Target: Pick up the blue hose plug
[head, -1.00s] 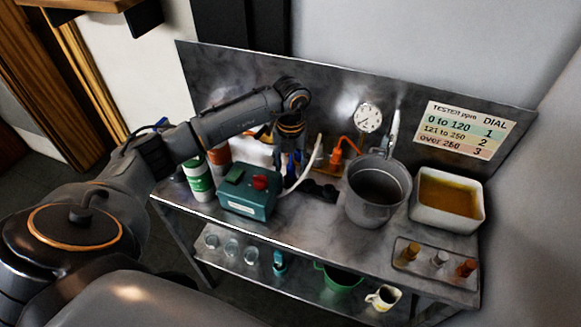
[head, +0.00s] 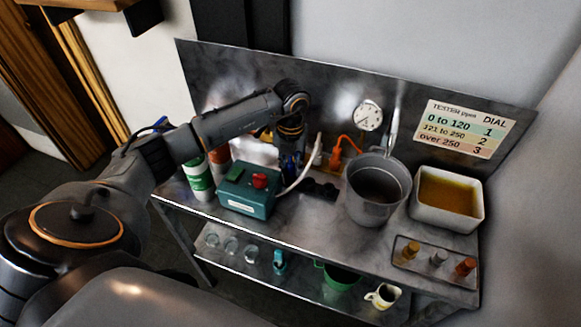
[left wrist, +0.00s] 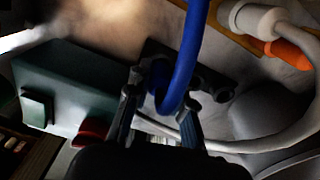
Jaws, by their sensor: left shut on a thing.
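My left gripper (head: 291,170) is at the back of the bench, behind the teal box. In the left wrist view its fingers (left wrist: 160,82) are shut on the blue hose plug (left wrist: 158,76), which is partly hidden between them. A thick blue hose (left wrist: 190,45) loops up from there. A dark block with round openings (left wrist: 220,88) is just behind the fingers. I cannot tell whether the plug touches it. My right gripper is not in view.
The teal box (head: 245,192) has a red knob and green switch. A white hose (head: 306,165) and an orange plug (head: 337,157) are close to the gripper. A grey pot (head: 377,205) and a white basin (head: 474,212) stand to the right.

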